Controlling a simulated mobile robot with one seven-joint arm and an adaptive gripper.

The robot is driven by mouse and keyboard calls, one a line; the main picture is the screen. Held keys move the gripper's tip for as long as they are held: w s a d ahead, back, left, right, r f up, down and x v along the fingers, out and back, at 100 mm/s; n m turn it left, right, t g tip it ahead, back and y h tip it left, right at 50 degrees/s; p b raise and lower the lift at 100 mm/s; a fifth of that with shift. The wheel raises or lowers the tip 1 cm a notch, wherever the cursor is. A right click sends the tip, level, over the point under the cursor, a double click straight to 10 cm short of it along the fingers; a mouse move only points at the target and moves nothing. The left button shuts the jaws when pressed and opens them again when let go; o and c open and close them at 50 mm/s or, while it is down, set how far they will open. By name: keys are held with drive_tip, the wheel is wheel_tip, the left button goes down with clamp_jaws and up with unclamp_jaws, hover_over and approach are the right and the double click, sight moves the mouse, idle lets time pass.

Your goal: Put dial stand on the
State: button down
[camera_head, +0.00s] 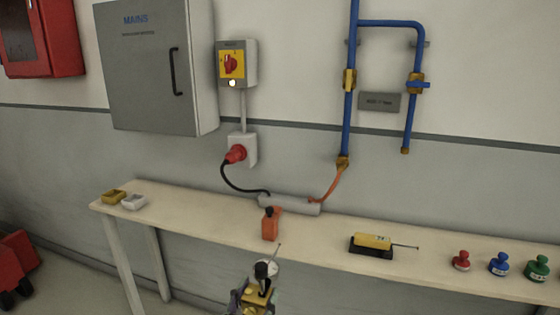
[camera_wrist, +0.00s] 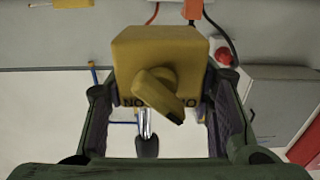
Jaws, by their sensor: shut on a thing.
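My gripper (camera_head: 256,292) is in front of the bench, at the bottom middle of the head view. It is shut on the dial stand (camera_wrist: 155,65), whose yellow block with a turn knob and dark lettering sits between the two fingers in the wrist view. A silver rod and a dark round part show below the block there. In the head view the held thing shows a pale round dial (camera_head: 269,269), a black top and a thin rod pointing up right. Its underside is hidden. The task line names no target.
On the bench (camera_head: 190,205) are a yellow tray (camera_head: 113,197), a white tray (camera_head: 133,202), an orange bottle (camera_head: 270,226), a yellow instrument on a black base (camera_head: 372,243), and red (camera_head: 461,261), blue (camera_head: 499,265) and green (camera_head: 537,269) knobbed pieces. A grey conduit (camera_head: 290,204) lies behind the bottle.

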drive_tip(key=shift+s+r, duration=0.15)
drive_tip(key=shift+s, duration=0.15)
drive_tip(key=shift+a+f, duration=0.15)
drive_tip(key=shift+f, duration=0.15)
drive_tip(key=w+a+f+n+y+b, duration=0.1)
drive_tip(key=w+f+n+y+b, duration=0.3)
drive_tip(key=f, duration=0.7)
drive_tip(key=w+f+m+y+p, duration=0.1)
drive_tip(key=w+f, duration=0.4)
drive_tip(key=f, duration=0.6)
drive_tip(key=s+d+f+b, duration=0.1)
drive_tip(key=d+f, duration=0.2)
drive_tip(key=f, duration=0.7)
drive_tip(key=s+d+f+t+b, duration=0.1)
drive_tip(key=d+f+b, duration=0.1)
drive_tip(key=f, duration=0.7)
drive_tip(key=shift+s+d+f+n+y, duration=0.2)
drive_tip(key=shift+d+f+n+y, duration=0.15)
drive_tip(key=shift+d, duration=0.1)
drive_tip(key=shift+d, duration=0.1)
